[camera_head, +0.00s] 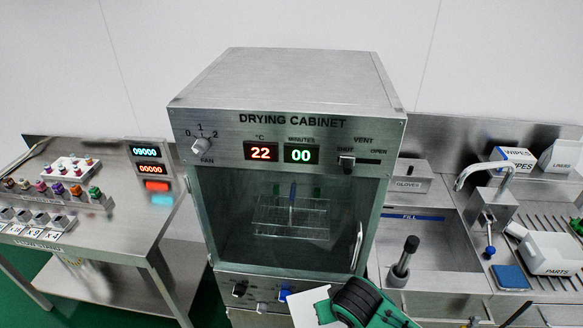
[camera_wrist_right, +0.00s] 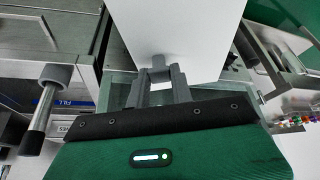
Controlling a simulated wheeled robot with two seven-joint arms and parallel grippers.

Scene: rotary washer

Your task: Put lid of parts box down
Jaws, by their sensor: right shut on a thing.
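The lid of the parts box is a flat white plate (camera_wrist_right: 185,30); it fills the upper middle of the right wrist view. My right gripper (camera_wrist_right: 158,82) is shut on the lid's small grey knob. In the head view a corner of the lid (camera_head: 311,307) shows at the bottom, beside my green and black right wrist, in front of the drying cabinet. The white parts box (camera_head: 556,268), labelled PARTS, stands at the far right on the ribbed drainboard, well apart from the lid. Its inside is too small to make out. My left gripper is out of view.
The steel drying cabinet (camera_head: 285,90) stands in the middle with its glass door shut. A sink with a tap (camera_head: 486,172) and a dark-handled tool (camera_head: 404,258) lie between it and the parts box. A blue pad (camera_head: 510,277) lies left of the box.

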